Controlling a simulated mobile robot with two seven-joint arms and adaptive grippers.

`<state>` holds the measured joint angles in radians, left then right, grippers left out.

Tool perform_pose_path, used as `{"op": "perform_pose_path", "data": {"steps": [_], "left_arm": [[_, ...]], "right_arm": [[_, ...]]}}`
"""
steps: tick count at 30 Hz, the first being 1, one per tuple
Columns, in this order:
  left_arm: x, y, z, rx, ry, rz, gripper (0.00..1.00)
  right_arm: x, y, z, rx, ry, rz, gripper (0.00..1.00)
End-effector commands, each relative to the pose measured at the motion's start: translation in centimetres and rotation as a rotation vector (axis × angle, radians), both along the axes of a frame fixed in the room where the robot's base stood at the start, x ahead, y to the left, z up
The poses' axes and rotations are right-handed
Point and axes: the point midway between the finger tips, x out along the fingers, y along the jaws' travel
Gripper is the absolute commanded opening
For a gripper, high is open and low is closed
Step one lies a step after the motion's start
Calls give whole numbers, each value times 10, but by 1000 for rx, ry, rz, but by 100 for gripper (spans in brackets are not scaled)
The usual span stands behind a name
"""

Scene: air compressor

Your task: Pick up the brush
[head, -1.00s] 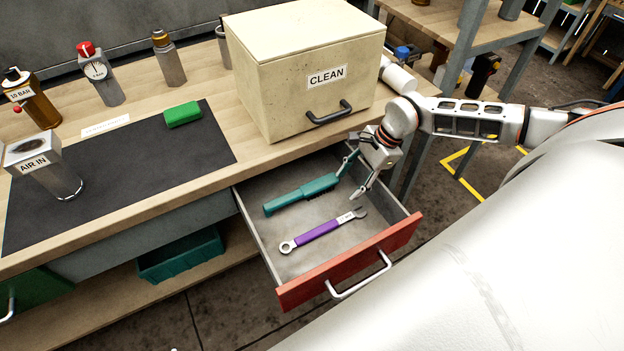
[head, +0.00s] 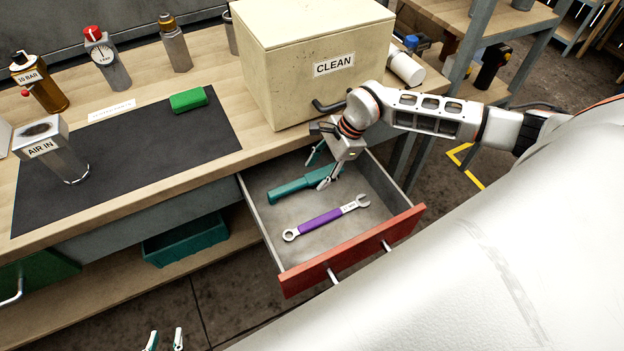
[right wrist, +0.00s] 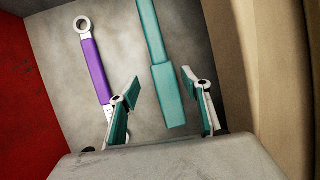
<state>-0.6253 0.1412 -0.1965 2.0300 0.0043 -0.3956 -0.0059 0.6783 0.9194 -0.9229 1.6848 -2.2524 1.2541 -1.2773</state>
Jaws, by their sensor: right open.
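The teal brush (head: 290,189) lies in the open drawer, its long axis running towards the back right. My right gripper (head: 319,171) is open over its back-right end. In the right wrist view the brush's wide end (right wrist: 172,95) lies between the two spread fingertips (right wrist: 160,83), with a gap on each side. Whether the fingers reach down to the brush's height is hard to tell. The tips of my left gripper (head: 165,340) show at the bottom edge, apart and empty.
A purple wrench (head: 322,219) lies beside the brush, nearer the red drawer front (head: 350,254); it also shows in the right wrist view (right wrist: 95,70). The CLEAN box (head: 300,75) stands on the bench just behind the drawer. The dark mat (head: 150,160) lies left.

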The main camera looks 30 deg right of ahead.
Motion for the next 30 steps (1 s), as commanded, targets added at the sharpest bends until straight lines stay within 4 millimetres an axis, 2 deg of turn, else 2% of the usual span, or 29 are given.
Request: {"op": "perform_pose_path", "data": {"steps": [3,6,9,17,18,23,30], "left_arm": [[0,0,1,-1,-1,0,29],[-1,0,-3,-1,3,1,29],[-2,0,-5,1,6,0,29],[-1,0,-2,3,1,0,29],[0,0,-2,3,1,0,29],[0,1,-2,3,1,0,29],[1,1,-2,3,0,1,29]], "right_arm": [[9,20,0,3,-1,2,48],[9,22,-18,2,5,-1,48],[11,25,-26,1,2,-1,48],[13,26,-27,-1,0,0,48],[13,26,-27,-1,0,0,45],[12,26,-27,0,0,0,5],[12,26,-27,0,0,0,4]]}}
